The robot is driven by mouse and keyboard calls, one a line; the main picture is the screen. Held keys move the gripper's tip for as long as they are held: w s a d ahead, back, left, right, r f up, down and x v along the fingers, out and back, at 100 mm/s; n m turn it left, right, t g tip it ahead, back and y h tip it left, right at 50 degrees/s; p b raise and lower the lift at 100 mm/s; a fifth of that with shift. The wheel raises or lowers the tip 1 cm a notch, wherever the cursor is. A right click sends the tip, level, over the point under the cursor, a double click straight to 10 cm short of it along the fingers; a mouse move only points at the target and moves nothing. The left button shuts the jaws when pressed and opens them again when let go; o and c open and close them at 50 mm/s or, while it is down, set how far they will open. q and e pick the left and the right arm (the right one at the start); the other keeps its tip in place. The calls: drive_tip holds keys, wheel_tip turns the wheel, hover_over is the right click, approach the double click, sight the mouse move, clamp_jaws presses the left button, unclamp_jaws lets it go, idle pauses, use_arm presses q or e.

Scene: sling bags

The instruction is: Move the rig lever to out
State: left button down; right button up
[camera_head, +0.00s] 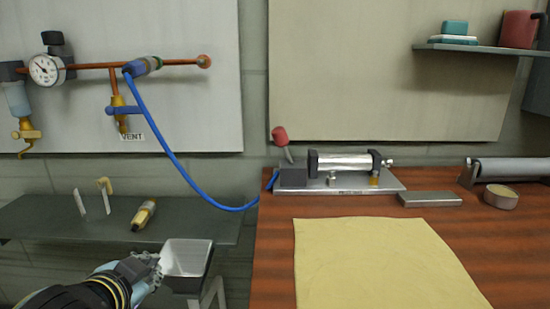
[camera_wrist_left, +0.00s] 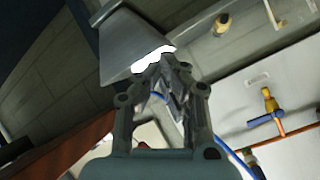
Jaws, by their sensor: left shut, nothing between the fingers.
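The rig lever (camera_head: 280,137) has a red knob on a short grey stem. It rises from a dark block at the left end of the rig (camera_head: 338,178), a metal plate with a horizontal cylinder on the wooden table. The lever leans up and to the left. My left gripper (camera_head: 150,262) is low at the left, beside a small grey bin and well apart from the lever. It is shut and empty; its closed fingers also show in the left wrist view (camera_wrist_left: 168,72). My right gripper is in neither view.
A grey shelf (camera_head: 60,220) holds a brass fitting (camera_head: 144,214). The grey bin (camera_head: 187,257) is just right of my left gripper. A blue hose (camera_head: 165,145) hangs from the wall piping to the rig. A yellow cloth (camera_head: 385,265) covers the table front.

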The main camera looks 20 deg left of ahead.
use_arm(q)
drive_tip(key=w+d+r+m+t+h, duration=0.8)
drive_tip(key=w+d+r+m+h, duration=0.2)
drive_tip(key=r+m, duration=0.3)
drive_tip(key=shift+w+d+r+m, duration=0.15)
drive_tip(key=shift+d+m, duration=0.05)
drive_tip(key=shift+m, duration=0.4)
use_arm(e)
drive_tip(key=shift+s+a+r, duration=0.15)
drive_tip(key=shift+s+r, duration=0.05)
use_arm(q)
drive_tip(key=shift+w, duration=0.1)
drive_tip(key=p, duration=0.2)
approach(276, 138)
drive_tip(key=x, duration=0.7)
drive_tip(key=shift+w, duration=0.2)
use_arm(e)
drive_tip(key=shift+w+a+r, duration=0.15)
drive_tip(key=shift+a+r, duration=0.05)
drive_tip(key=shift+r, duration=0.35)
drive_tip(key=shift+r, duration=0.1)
